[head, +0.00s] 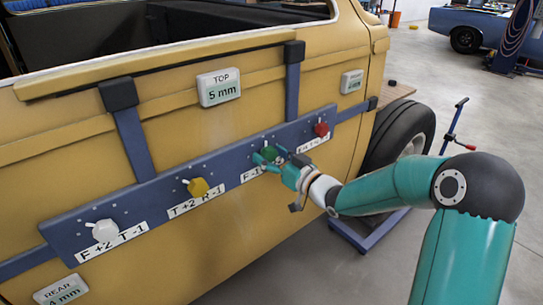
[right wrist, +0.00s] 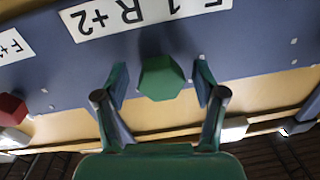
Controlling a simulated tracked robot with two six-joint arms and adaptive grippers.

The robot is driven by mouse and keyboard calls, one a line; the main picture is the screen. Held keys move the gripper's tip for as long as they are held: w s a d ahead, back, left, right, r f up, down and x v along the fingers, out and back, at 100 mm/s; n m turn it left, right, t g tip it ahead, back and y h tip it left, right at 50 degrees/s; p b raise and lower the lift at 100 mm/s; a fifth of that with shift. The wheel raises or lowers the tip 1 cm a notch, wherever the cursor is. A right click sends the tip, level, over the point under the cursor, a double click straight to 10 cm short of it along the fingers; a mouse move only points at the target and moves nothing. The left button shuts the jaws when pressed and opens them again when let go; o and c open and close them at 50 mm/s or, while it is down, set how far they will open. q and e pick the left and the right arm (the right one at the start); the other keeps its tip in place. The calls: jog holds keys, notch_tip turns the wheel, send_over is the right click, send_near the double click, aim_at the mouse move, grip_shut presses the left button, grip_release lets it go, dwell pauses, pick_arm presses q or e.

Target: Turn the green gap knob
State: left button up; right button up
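The green knob (head: 270,153) sits on a blue bar fixed across the yellow car body. My right gripper (head: 266,160) is at this knob in the head view, its fingers partly covering it. The fingers are open, with a visible gap on each side of the knob. My left gripper is in neither view.
The blue bar (head: 150,205) also carries a white knob (head: 105,230), a yellow knob (head: 197,187) and a red knob (head: 321,129), with printed labels below. A TOP 5 mm display (head: 219,87) is above. A wheel (head: 400,135) is at the right.

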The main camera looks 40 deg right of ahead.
jog(key=c, duration=1)
jog(key=shift+o, duration=0.2)
jog(key=shift+f+b, duration=0.1)
jog(key=shift+b, duration=0.5)
jog(key=n+b, duration=0.5)
jog(key=b, duration=0.1)
jog(key=shift+f+b, duration=0.15)
jog(key=shift+b, duration=0.25)
jog(key=shift+r+n+b, duration=0.2)
jog(key=shift+n+b, duration=1.25)
jog(key=shift+n, duration=0.35)
jog(key=o, duration=1.1)
jog(key=shift+a, duration=0.1)
jog(key=shift+o, duration=0.2)
